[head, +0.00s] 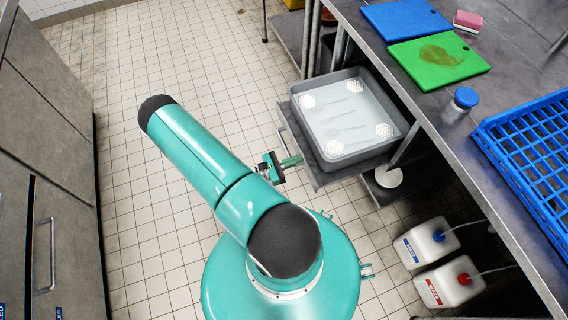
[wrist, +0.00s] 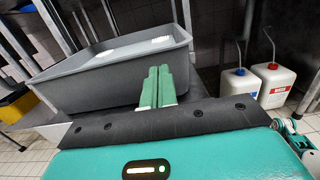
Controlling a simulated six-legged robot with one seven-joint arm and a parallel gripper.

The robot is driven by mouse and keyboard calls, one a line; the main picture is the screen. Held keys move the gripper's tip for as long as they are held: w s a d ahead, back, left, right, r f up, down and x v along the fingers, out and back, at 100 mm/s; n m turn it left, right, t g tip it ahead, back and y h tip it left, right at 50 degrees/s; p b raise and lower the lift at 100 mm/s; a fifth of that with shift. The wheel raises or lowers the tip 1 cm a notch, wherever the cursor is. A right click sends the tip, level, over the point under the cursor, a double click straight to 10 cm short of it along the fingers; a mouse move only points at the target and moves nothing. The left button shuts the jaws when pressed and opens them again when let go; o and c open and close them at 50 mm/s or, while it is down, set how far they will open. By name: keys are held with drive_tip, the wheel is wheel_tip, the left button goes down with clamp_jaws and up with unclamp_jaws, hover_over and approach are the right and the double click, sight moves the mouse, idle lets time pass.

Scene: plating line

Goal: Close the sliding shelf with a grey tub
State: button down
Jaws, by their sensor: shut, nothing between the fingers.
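The sliding shelf (head: 322,180) is pulled out from under the steel counter, towards my arm. A grey tub (head: 394,146) sits on it, holding clear liquid, several white patterned pieces and some utensil-like shapes. My gripper (head: 299,160) is at the shelf's front edge, beside a bar-like handle (head: 287,128). In the wrist view, the green fingers (wrist: 158,72) are together and empty, in front of the grey tub (wrist: 110,75). I cannot tell whether they touch the shelf or its handle.
The counter (head: 430,118) holds a blue board (head: 400,15), a green board (head: 445,70), a blue-capped jar (head: 460,103) and a blue rack (head: 525,135). Two white canisters (head: 425,243) (head: 450,283) stand below. Grey cabinets (head: 45,150) line the left; tiled floor between is clear.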

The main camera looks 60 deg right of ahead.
sight(321, 151)
drive_tip(key=x, duration=0.6)
drive_tip(key=shift+s+d, duration=0.3)
drive_tip(key=shift+s+d, duration=0.1)
